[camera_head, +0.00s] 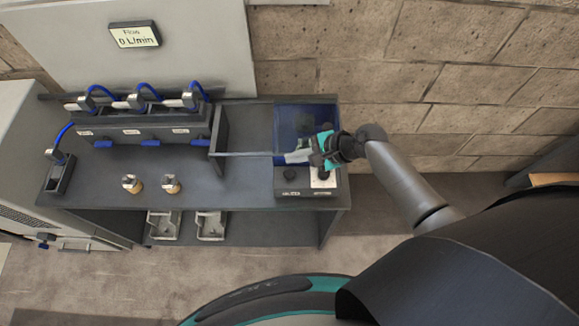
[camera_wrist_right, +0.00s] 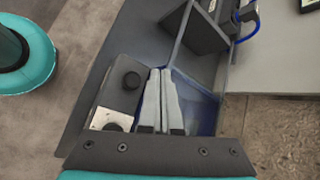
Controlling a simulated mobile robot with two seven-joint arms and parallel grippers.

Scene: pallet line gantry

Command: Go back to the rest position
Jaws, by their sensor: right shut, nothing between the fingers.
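My right gripper (camera_head: 290,157) is over the right end of the dark workbench (camera_head: 235,190), in front of the blue bin (camera_head: 305,118) and above the control box (camera_head: 291,195). In the right wrist view its two grey fingers (camera_wrist_right: 160,73) lie side by side, shut with nothing between them. The control box (camera_wrist_right: 125,70) shows beside the fingers there, with a black knob and a pale plate. The blue bin (camera_wrist_right: 200,108) is on the other side of the fingers. I cannot tell whether the fingertips touch anything. My left gripper is not in view.
A rack (camera_head: 140,132) with several blue-hosed fittings stands at the back left of the bench. Two small brass-coloured parts (camera_head: 132,184) stand near the front. A display (camera_head: 135,35) reads 0 L/min. Two metal trays (camera_head: 211,225) sit below. The floor in front is clear.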

